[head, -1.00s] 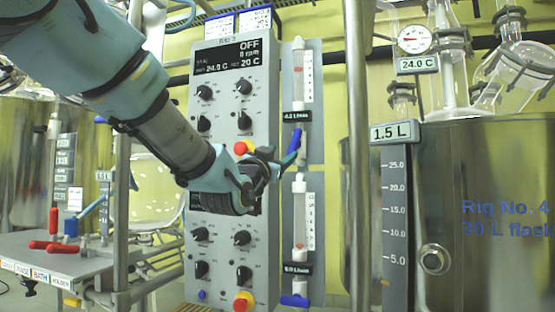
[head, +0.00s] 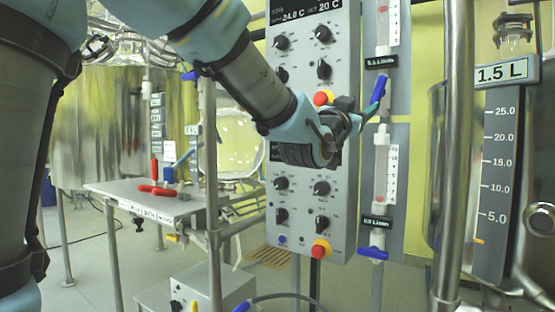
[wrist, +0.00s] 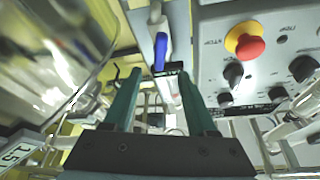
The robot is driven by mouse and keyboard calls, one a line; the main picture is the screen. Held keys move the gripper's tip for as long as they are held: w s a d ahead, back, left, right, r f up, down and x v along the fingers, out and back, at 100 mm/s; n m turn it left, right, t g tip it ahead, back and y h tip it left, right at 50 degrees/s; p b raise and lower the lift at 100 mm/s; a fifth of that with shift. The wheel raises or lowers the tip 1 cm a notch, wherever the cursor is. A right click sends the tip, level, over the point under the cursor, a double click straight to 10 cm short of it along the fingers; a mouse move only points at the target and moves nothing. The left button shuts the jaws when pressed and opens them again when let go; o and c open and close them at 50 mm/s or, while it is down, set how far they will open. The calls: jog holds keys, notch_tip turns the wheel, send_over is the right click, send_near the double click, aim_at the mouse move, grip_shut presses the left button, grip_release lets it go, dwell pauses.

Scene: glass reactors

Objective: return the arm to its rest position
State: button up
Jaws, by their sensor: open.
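My arm reaches in from the upper left in the head view. My gripper (head: 362,118) is in front of the grey control panel (head: 348,225), close to the blue valve handle (head: 378,90) of the upper flow meter. In the wrist view my gripper (wrist: 158,85) has its two green fingers apart. The blue handle (wrist: 160,50) appears beyond and between the fingertips, and nothing is held. Whether a finger touches the handle cannot be told.
The panel has black knobs and red buttons (head: 320,250). A lower flow meter has a blue valve (head: 372,253). A steel post (head: 457,150) and a metal vessel stand right. A table (head: 150,198) with red-handled valves is left, beside a metal frame. Floor shows below.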

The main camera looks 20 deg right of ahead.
jog(key=w+a+f+n+y, duration=0.4)
jog(key=w+a+f+y, duration=0.35)
jog(key=a+f, duration=0.4)
jog(key=w+a+f+n+y, duration=0.4)
jog(key=w+a+f+y, duration=0.2)
jog(key=w+a+f, duration=0.45)
jog(key=s+a+f+n+g+y, duration=0.1)
jog(key=s+a+f+n+y, duration=0.1)
jog(key=a+f, duration=0.5)
jog(key=s+a+f+n+g+y, duration=0.2)
jog(key=s+a+f, duration=0.1)
jog(key=a+f, duration=0.4)
jog(key=s+a+f+n+g+y, duration=0.2)
jog(key=s+a+f+n+g, duration=0.25)
jog(key=s+a, duration=0.85)
notch_tip(320, 180, up, 27)
jog(key=w+p, duration=0.2)
jog(key=p, duration=2.6)
jog(key=shift+a+m+g, duration=0.3)
jog(key=shift+m+g, duration=0.05)
jog(key=shift+m, duration=0.1)
